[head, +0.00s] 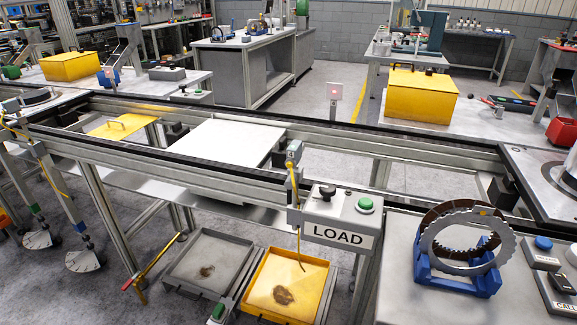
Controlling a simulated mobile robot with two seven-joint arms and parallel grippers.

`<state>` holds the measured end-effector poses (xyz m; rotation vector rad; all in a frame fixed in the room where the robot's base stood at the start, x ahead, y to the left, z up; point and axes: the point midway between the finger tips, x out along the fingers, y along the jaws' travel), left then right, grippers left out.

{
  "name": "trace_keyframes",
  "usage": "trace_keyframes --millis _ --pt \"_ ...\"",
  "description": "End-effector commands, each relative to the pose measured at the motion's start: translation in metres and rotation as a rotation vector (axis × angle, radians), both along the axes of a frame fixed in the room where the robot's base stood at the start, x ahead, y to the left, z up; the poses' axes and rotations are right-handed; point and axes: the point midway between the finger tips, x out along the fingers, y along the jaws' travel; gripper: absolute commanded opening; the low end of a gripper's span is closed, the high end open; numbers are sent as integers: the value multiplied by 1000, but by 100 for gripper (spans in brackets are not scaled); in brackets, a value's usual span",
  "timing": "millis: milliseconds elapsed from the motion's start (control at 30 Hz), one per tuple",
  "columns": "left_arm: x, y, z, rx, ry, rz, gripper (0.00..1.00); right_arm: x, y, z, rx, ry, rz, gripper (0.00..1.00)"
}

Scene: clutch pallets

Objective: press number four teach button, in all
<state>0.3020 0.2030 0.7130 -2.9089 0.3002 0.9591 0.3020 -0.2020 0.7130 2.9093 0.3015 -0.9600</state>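No button in the head view reads clearly as a number four teach button. A grey control box (335,213) marked LOAD stands on the conveyor's near rail, with a green button (365,204) and a black knob (327,192) on top. A blue button (543,243) sits on a box at the right edge, and a second box below it carries partly cut-off lettering. Another green button (218,312) shows at the bottom edge. Neither of my grippers is in view.
A toothed clutch ring stands in a blue cradle (458,280) on the right bench. A grey tray (211,262) and a yellow tray (290,288) lie below the rail. A white plate (226,142) lies between the conveyor rails (340,136). A yellow box (421,95) stands behind.

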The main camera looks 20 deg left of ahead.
Motion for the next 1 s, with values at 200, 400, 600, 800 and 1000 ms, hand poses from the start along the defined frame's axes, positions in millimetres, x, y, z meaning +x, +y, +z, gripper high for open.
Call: trace_keyframes --millis 200,400,600,800,1000 --pt "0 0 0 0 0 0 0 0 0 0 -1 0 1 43" --pt "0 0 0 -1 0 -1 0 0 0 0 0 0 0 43" --pt "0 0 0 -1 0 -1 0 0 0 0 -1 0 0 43" --pt "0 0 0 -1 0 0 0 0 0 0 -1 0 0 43" --pt "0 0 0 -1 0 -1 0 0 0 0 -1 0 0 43"
